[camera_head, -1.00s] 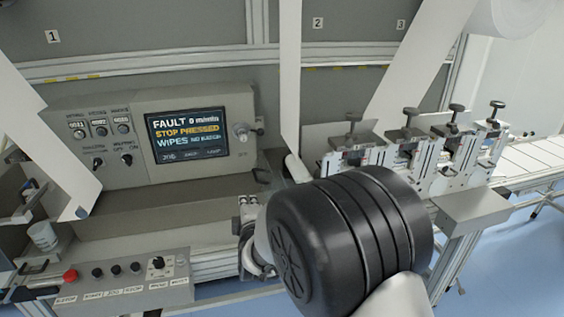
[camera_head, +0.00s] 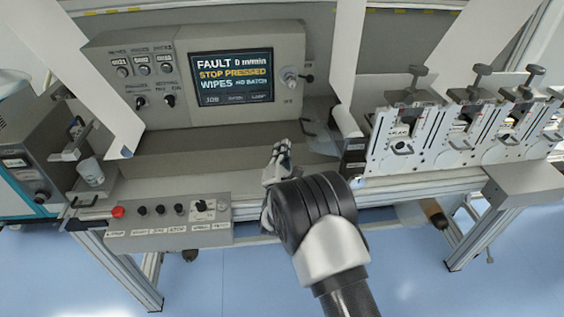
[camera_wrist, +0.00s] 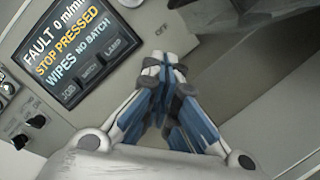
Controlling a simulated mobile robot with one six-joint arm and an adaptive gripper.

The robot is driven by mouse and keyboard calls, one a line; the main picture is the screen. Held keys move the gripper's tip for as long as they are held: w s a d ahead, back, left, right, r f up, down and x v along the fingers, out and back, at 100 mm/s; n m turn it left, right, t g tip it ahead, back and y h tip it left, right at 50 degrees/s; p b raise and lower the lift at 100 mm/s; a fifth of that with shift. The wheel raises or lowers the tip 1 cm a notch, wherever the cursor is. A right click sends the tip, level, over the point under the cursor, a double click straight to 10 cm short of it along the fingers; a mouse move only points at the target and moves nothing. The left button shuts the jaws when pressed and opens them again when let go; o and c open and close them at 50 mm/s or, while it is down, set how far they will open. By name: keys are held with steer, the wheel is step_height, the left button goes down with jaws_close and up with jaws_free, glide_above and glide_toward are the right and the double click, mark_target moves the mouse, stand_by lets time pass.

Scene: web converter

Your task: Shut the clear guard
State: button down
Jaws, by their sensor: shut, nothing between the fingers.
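What looks like the clear guard (camera_head: 322,138) is a faint see-through panel beside the white web, just right of my gripper in the head view. Its full outline and how far it stands open are hard to tell. My gripper (camera_head: 282,148) is in front of the control cabinet's lower ledge, left of that panel and apart from it as far as I can tell. In the wrist view my gripper (camera_wrist: 160,62) has its blue and grey fingers together and empty, below the cabinet's grey face.
The cabinet screen (camera_head: 232,77) reads "FAULT" and "STOP PRESSED". A button box (camera_head: 168,222) with a red button (camera_head: 118,212) is at the front left. Slitter-like clamp units (camera_head: 400,130) stand at the right. White web strips (camera_head: 362,55) hang nearby.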

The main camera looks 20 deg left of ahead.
steer(key=shift+w+d+r+b, duration=0.15)
steer(key=shift+w+d+r, duration=0.15)
steer(key=shift+w+r, duration=0.25)
steer(key=shift+w+d+r+b, duration=0.1)
steer(key=shift+w+d+r, duration=0.25)
steer(key=shift+w, duration=0.45)
steer(key=shift+w+d+r+b, duration=0.15)
steer(key=shift+w+d+r, duration=0.1)
steer(key=shift+w+r, duration=0.3)
steer(key=shift+w, duration=0.1)
